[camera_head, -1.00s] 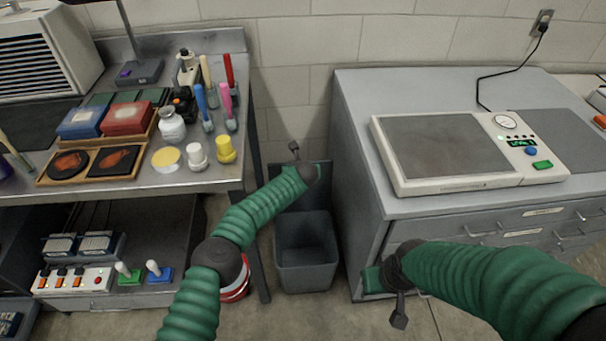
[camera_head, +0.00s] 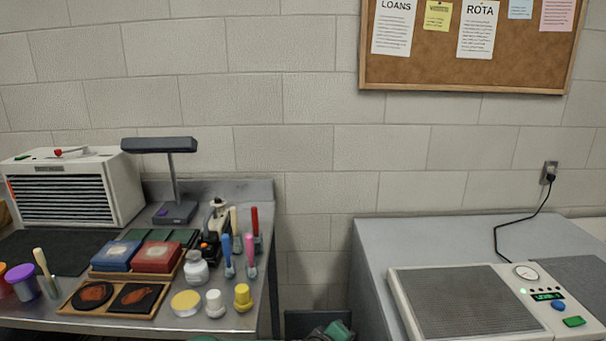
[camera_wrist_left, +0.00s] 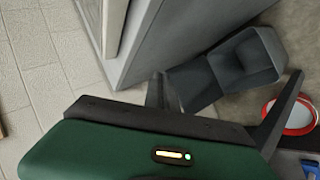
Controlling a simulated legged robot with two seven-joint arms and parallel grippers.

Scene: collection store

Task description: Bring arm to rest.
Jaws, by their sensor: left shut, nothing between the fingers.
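My left gripper (camera_wrist_left: 228,74) shows in the left wrist view, its dark fingers past the green wrist housing. It is shut and empty, low over the floor beside a grey cabinet (camera_wrist_left: 165,35) and a grey bin (camera_wrist_left: 245,58). My right gripper appears in no current view.
A flat panel device (camera_head: 470,300) sits on the right cabinet (camera_head: 430,237). A red-rimmed round item (camera_wrist_left: 290,117) is near the bin.

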